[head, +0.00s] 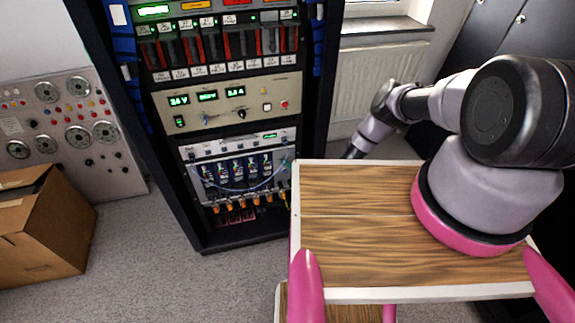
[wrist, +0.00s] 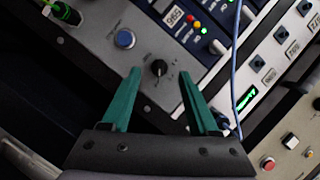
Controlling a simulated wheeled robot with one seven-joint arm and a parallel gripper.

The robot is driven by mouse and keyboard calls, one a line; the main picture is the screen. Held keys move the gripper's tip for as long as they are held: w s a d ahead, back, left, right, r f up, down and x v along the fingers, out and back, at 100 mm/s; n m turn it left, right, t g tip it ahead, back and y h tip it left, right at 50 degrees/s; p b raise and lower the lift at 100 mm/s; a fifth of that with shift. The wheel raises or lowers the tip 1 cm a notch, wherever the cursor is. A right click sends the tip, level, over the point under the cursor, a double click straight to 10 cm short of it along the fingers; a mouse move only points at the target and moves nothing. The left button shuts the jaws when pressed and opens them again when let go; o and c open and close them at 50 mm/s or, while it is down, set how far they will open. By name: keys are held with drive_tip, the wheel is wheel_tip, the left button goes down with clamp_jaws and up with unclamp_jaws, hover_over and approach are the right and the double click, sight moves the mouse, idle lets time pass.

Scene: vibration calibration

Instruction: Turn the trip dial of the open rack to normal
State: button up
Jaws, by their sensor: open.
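The open rack (head: 316,75) is a tall black frame full of instrument panels, left of centre in the head view. In the wrist view, a small black dial (wrist: 159,68) with a pointer mark sits on a grey panel (wrist: 95,50). Tiny marks surround it, too small to read, so I cannot tell its setting. My gripper (wrist: 159,74) has green fingers, open and apart, with the dial between and just beyond their tips. No contact shows. In the head view, my arm reaches toward the rack's right side, and its fingers cannot be made out.
A blue button (wrist: 124,38) is beside the dial, and a blue cable (wrist: 236,60) runs close to the right finger. A cardboard box (head: 45,225) stands left on open carpet. A radiator (head: 375,75) is behind.

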drive_tip(key=shift+x, duration=1.2)
clamp_jaws()
